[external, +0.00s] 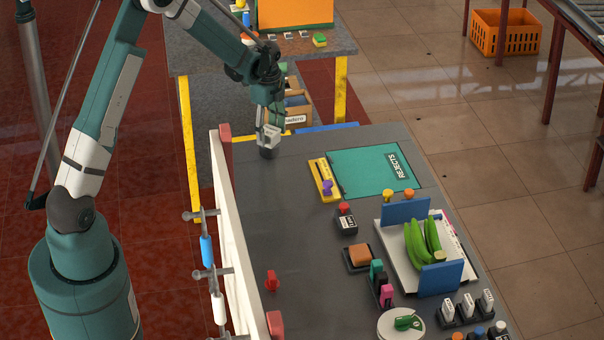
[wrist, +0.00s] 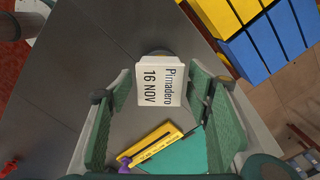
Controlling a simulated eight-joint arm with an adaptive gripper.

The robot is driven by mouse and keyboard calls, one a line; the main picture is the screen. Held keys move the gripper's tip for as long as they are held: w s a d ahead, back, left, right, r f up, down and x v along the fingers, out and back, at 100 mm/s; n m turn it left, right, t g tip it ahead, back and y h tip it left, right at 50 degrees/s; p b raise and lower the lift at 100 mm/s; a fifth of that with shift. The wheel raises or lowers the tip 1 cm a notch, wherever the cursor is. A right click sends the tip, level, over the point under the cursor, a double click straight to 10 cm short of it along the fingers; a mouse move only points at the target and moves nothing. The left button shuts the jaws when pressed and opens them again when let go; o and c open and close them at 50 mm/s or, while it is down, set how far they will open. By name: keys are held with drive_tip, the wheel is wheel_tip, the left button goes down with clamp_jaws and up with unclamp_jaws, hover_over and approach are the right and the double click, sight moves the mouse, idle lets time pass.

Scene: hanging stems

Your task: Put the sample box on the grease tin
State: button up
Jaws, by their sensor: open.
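A white box with a label reading "16 NOV" (wrist: 160,84), which looks like the sample box, sits between the fingers of my gripper (wrist: 161,98) in the wrist view. In the external view the white box (external: 269,136) is under my gripper (external: 268,123), near the far left of the grey table. A dark round thing (external: 268,153), probably the grease tin, is directly below the box, which appears to rest on it. My fingers are open on both sides of the box. Most of the tin is hidden by the box.
A yellow holder (external: 322,181) with a purple knob and a green "REJECTS" mat (external: 375,172) lie to the right. A white rail (external: 238,235) borders the table's left edge. A tray of green bananas (external: 398,262) and small items fill the near right. The table's left middle is mostly clear.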

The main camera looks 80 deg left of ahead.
sight(271, 133)
drive_tip(key=shift+r, duration=0.1)
wheel_tip(271, 133, up, 12)
idle(0.8)
idle(0.6)
drive_tip(key=shift+d+r, duration=0.1)
drive_tip(key=s+d+r+n+t, duration=0.1)
drive_tip(key=d+r, duration=0.5)
drive_tip(key=d, duration=0.4)
drive_tip(key=s+d+r+n+t+y, duration=0.1)
drive_tip(key=d+r+n, duration=0.1)
drive_tip(key=d+r, duration=0.65)
drive_tip(key=s+d+r+n+t, duration=0.1)
drive_tip(key=d+r, duration=0.2)
drive_tip(key=d, duration=1)
drive_tip(key=s+d+n+t, duration=0.2)
drive_tip(key=s+d, duration=0.7)
drive_tip(key=d, duration=0.3)
drive_tip(key=s+d+n+t+h, duration=0.1)
drive_tip(key=s+d+n+t, duration=0.1)
drive_tip(key=s+d, duration=0.7)
drive_tip(key=d+n, duration=0.1)
drive_tip(key=d, duration=0.2)
